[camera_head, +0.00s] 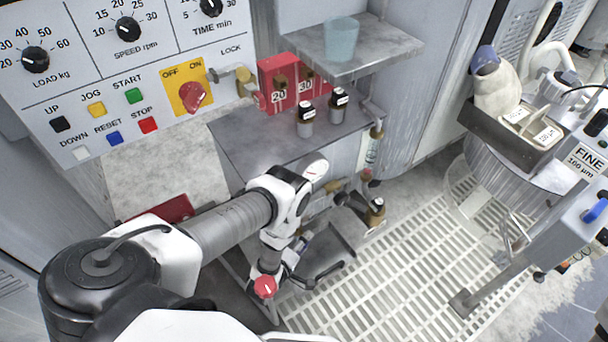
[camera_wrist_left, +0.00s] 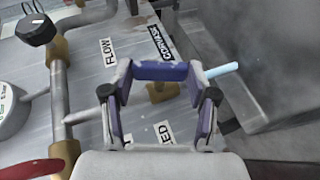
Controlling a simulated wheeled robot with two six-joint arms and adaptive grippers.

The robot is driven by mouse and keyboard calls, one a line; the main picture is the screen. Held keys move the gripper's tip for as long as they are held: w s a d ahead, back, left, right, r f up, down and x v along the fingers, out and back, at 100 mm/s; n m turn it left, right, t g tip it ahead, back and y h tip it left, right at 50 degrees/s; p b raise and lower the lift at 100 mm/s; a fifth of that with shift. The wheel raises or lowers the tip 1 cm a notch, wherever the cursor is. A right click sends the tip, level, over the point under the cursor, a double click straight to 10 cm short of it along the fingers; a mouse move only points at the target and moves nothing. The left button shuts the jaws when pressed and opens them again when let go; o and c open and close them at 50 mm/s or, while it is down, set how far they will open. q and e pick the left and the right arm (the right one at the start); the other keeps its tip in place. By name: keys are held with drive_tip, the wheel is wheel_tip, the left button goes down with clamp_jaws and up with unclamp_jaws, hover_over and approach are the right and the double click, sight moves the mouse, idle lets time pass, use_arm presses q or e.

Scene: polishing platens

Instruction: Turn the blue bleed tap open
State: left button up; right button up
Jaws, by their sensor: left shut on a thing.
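My left gripper (camera_wrist_left: 160,78) spans the lower middle of the left wrist view. Its fingertips are shut on the two sides of the dark blue handle of the bleed tap (camera_wrist_left: 160,71). A brass fitting (camera_wrist_left: 158,92) shows behind the handle. A label (camera_wrist_left: 161,133) ending in "ED" lies between the fingers, partly hidden. In the head view my left gripper (camera_head: 299,252) is low in the middle, small and partly covered by my arm, and the tap cannot be made out there. My right gripper is not in view.
Close by are a black-capped knob (camera_wrist_left: 38,30), a grey pipe (camera_wrist_left: 60,90) with brass fittings, and a red handle (camera_wrist_left: 30,169). A pale blue rod (camera_wrist_left: 224,69) sticks out past the right finger. A shelf (camera_head: 375,48) holding a clear cup (camera_head: 341,40) overhangs behind.

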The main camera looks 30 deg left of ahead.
use_arm(q)
drive_tip(key=shift+s+f+n+t+b, duration=0.1)
drive_tip(key=shift+f+n+t+b, duration=0.2)
drive_tip(key=shift+t+b, duration=0.6)
drive_tip(key=shift+f+n+t+b, duration=0.1)
drive_tip(key=shift+n+t+b, duration=0.4)
drive_tip(key=shift+t, duration=0.6)
drive_tip(key=o, duration=1.2)
drive_tip(key=shift+c, duration=0.2)
drive_tip(key=shift+r, duration=0.1)
